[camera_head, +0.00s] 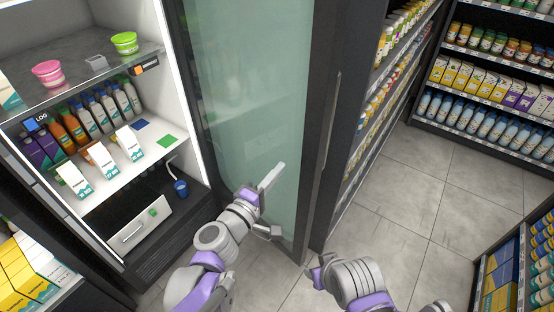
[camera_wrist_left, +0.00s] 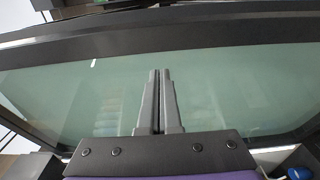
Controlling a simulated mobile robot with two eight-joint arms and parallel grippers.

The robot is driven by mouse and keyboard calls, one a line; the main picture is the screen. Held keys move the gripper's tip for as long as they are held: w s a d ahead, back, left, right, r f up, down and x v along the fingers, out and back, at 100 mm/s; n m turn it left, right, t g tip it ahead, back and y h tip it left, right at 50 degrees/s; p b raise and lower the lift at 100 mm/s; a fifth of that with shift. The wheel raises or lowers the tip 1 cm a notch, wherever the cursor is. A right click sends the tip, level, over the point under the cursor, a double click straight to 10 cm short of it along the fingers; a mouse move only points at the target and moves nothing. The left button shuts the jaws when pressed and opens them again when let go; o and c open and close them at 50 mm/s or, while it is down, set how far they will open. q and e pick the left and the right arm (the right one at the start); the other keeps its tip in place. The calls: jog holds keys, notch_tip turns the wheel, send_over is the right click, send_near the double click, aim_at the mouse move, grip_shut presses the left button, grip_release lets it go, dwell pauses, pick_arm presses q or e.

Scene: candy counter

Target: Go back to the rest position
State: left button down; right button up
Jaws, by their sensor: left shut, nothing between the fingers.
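My left gripper (camera_head: 274,176) is in front of the green-tinted glass door (camera_head: 245,75) of the cooler. It is shut and empty. In the left wrist view its two fingers (camera_wrist_left: 160,76) lie side by side with only a thin gap, against the glass panel (camera_wrist_left: 225,90). I cannot tell whether the fingertips touch the glass. Links of my right arm (camera_head: 352,280) show at the bottom centre, but its gripper fingers are not visible.
The cooler stands open at the left, with cartons and bottles on its white shelf (camera_head: 120,160) and tubs (camera_head: 125,42) above. A blue cup (camera_head: 181,188) stands low inside. The door's dark frame and handle (camera_head: 330,120) are close right. Stocked shelves (camera_head: 490,75) stand beyond clear tiled floor (camera_head: 410,190).

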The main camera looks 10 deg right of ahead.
pick_arm(q)
jog(key=shift+s+a, duration=0.1)
jog(key=shift+s, duration=0.5)
jog(key=shift+a, duration=0.1)
jog(key=s+a+f+m+g+y, duration=0.2)
jog(key=s+a+f+m+y, duration=0.1)
jog(key=a, duration=0.7)
jog(key=s+a+f+m+g+y, duration=0.2)
jog(key=s+a+f+y, duration=0.3)
jog(key=s+a, duration=0.4)
jog(key=s+a+f+m+g+y, duration=0.3)
jog(key=s+a+f+y, duration=0.2)
jog(key=a, duration=0.5)
jog(key=shift+s+a+f+m, duration=0.35)
jog(key=shift+s+f+m, duration=0.05)
jog(key=shift+s+f, duration=0.45)
